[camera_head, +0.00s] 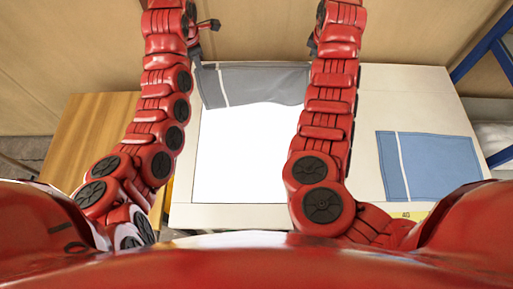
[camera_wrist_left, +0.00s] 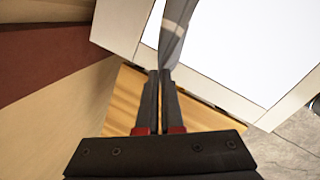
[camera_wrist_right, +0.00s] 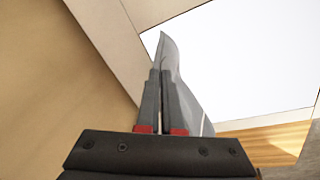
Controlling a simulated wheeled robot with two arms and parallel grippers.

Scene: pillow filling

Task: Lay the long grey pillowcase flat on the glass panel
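The long grey pillowcase (camera_head: 255,85), with a pale stripe near its left end, hangs between my grippers along the far edge of the bright white glass panel (camera_head: 240,155). Its lower part overlaps the panel's far side. My left gripper (camera_head: 196,55) is at its far left corner; in the left wrist view the fingers (camera_wrist_left: 160,75) are closed with grey cloth (camera_wrist_left: 178,25) running from between them. In the right wrist view the right gripper (camera_wrist_right: 161,75) is closed on the cloth (camera_wrist_right: 168,55) at the other end. In the head view my right arm hides that end.
A blue pillowcase (camera_head: 440,165) with a white stripe lies flat on the pale table (camera_head: 405,85) to the right. A wooden surface (camera_head: 95,125) stands at the left. A blue frame (camera_head: 480,52) rises at the far right. The panel's near part is clear.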

